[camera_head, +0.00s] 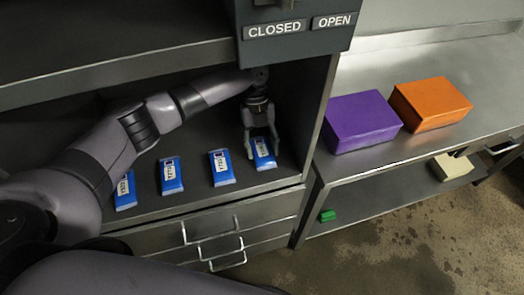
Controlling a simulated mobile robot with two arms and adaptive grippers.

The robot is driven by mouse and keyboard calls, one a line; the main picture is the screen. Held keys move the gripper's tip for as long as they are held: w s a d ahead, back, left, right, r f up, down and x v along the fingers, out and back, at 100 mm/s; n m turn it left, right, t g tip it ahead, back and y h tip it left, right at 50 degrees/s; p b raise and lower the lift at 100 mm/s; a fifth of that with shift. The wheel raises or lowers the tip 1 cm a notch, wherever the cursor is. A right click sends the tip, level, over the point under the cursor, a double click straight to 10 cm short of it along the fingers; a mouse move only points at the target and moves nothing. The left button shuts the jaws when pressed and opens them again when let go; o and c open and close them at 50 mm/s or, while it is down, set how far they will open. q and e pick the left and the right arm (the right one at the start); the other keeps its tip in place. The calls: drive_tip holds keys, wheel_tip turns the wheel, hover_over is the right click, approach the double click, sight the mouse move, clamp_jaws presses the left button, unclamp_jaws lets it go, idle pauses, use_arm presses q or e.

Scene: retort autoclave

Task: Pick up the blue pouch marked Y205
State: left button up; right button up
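Four blue pouches with white labels lie in a row on the dark cabinet shelf. The rightmost blue pouch (264,158) lies under my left gripper (263,149), which reaches down with its fingers apart, one on each side of the pouch. Its label is partly covered, and I cannot read the marking. The other pouches are the third from the left (222,168), the second (171,176) and the leftmost (125,191); their labels are small and hard to read. My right gripper is not in view.
A panel with CLOSED and OPEN labels (298,27) hangs above my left gripper. The cabinet's side wall (318,120) is close on its right. A purple box (361,122) and an orange box (431,103) stand on the metal bench. A green object (327,215) lies on the shelf below.

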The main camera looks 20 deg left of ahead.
use_arm(q)
drive_tip(key=c, duration=0.6)
